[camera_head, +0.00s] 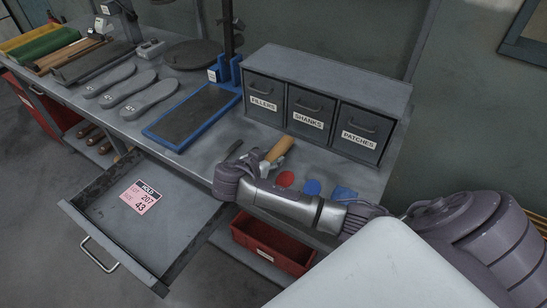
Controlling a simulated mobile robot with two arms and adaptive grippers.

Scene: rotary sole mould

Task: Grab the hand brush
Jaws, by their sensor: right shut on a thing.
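The hand brush (280,148) shows as an orange-brown wooden handle standing up at a slant near the front edge of the workbench, before the drawer cabinet. My right gripper (267,161) is shut on it. My right arm comes in from the right and hides the lower part of the brush, so its bristles cannot be made out. My left gripper is not in view.
A grey cabinet (327,80) with labelled drawers stands behind the gripper. A blue-framed dark mat (192,115) and several grey soles (150,98) lie to the left. An open drawer (187,235) with a pink card juts out below. Red and blue discs (312,187) lie near my forearm.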

